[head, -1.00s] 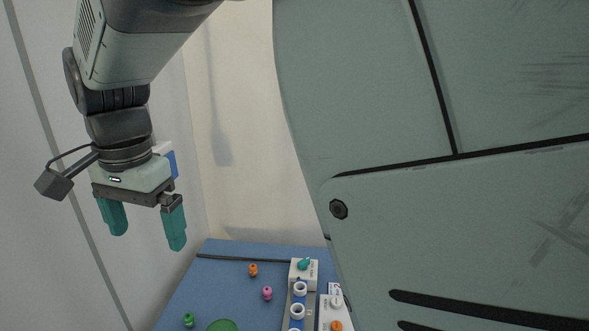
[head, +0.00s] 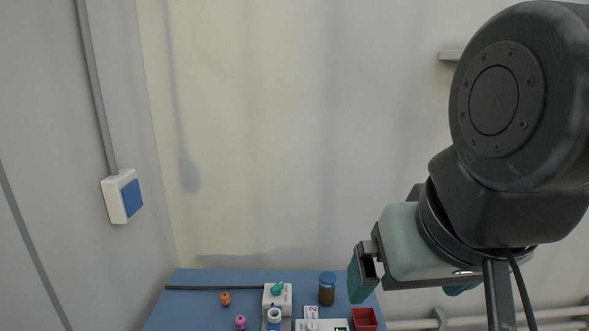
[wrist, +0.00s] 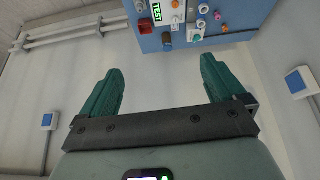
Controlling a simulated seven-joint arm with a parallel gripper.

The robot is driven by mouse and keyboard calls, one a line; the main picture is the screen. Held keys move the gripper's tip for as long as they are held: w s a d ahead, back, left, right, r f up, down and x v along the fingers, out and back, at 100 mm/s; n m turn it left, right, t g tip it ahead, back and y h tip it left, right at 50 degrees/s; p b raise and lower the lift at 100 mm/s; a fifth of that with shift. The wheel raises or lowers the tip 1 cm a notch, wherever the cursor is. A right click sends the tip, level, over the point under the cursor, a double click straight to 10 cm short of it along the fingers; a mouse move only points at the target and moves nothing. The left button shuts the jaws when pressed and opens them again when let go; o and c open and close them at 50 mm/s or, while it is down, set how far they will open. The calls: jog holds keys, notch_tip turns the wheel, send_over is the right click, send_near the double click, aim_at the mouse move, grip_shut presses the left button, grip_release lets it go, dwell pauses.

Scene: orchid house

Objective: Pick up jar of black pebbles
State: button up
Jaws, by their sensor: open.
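The only jar I see is a small brown jar (head: 327,290) with a blue lid, upright near the back of the blue table, left of my gripper in the head view. I cannot make out black pebbles in it. It seems to show small in the wrist view too (wrist: 167,41), beyond the fingers. My gripper (head: 410,288) is open and empty, with green fingers, above and right of the jar and apart from it. The wrist view shows both fingers (wrist: 160,66) spread with nothing between them.
A red open box (head: 365,318) stands right of the jar. A white device with a teal knob (head: 277,297) stands left of it. Orange (head: 225,298) and pink (head: 240,322) small items lie further left. A dark rod (head: 210,288) lies along the back; wall pipes (head: 560,314) run at right.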

jog(key=shift+a, duration=0.1)
jog(key=w+a+f+m+g+y, duration=0.1)
jog(key=a+f+m+g+y, duration=0.45)
jog(key=a, duration=0.55)
jog(key=w+a+f+m+g+y, duration=0.1)
jog(key=a+f+m+g+y, duration=0.1)
jog(key=a+f+y, duration=0.65)
jog(key=a+f+m+g+y, duration=0.35)
jog(key=a+f, duration=0.45)
jog(key=a, duration=0.7)
jog(key=a+f+m+t, duration=0.1)
jog(key=f+m, duration=0.1)
jog(key=f, duration=0.3)
jog(key=a+f+m+t, duration=0.1)
jog(key=f+m+t, duration=0.1)
jog(key=f, duration=0.3)
jog(key=w+a+f+m+t, duration=0.1)
jog(key=a+f+m+t, duration=0.1)
jog(key=f, duration=0.4)
jog(key=shift+m+y, duration=0.25)
jog(key=shift+m, duration=0.35)
jog(key=a, duration=0.6)
jog(key=shift+a, duration=0.3)
jog(key=c, duration=1.4)
